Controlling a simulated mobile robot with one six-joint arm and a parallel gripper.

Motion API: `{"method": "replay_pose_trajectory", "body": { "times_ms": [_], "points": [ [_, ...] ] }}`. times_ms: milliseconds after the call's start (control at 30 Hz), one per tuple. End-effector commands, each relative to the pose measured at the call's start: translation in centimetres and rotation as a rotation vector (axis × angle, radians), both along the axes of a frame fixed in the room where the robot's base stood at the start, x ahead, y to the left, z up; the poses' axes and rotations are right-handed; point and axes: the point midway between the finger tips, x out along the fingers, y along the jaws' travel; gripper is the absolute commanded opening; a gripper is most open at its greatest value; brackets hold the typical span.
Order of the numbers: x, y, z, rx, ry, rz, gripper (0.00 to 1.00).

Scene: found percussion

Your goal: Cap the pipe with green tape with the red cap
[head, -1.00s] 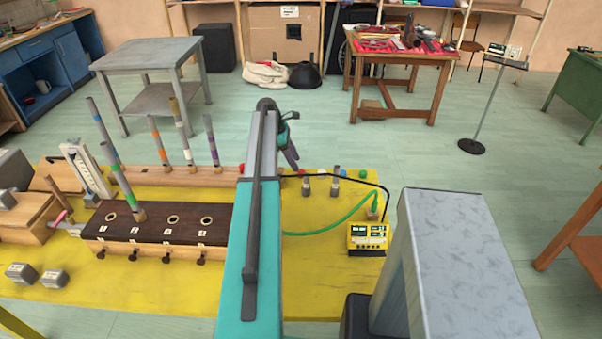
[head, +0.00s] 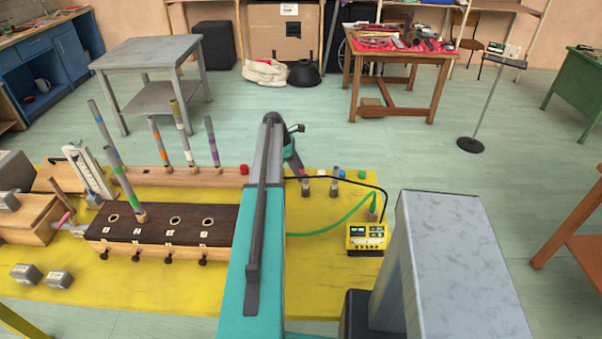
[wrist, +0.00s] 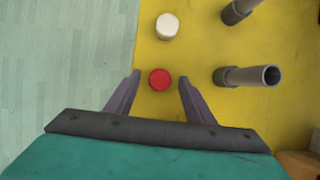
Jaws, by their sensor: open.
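The red cap (wrist: 160,79) is a small round disc on the yellow table. In the wrist view it lies between the fingertips of my open gripper (wrist: 159,76), with a gap on each side. In the head view my gripper (head: 294,164) hangs over the table's far edge, and its fingers and arm largely hide that cap.
A white cap (wrist: 167,26) lies close to the red one. Short grey pipe pieces (wrist: 247,76) stand to its right. A green cap (head: 362,174) lies farther right. A yellow meter (head: 367,237) with cables is at front right. Other banded pipes (head: 183,130) stand in a rear rack.

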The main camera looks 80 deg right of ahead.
Motion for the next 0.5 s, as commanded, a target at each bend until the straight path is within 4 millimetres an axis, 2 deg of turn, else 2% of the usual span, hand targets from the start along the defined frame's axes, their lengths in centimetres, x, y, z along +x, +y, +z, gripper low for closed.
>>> {"method": "replay_pose_trajectory", "body": {
  "times_ms": [433, 500],
  "points": [
    [0.09, 0.01, -0.01, 0.000, 0.000, 0.001, 0.49],
    [0.11, 0.01, 0.00, -0.001, 0.000, 0.001, 0.39]
  ]
}}
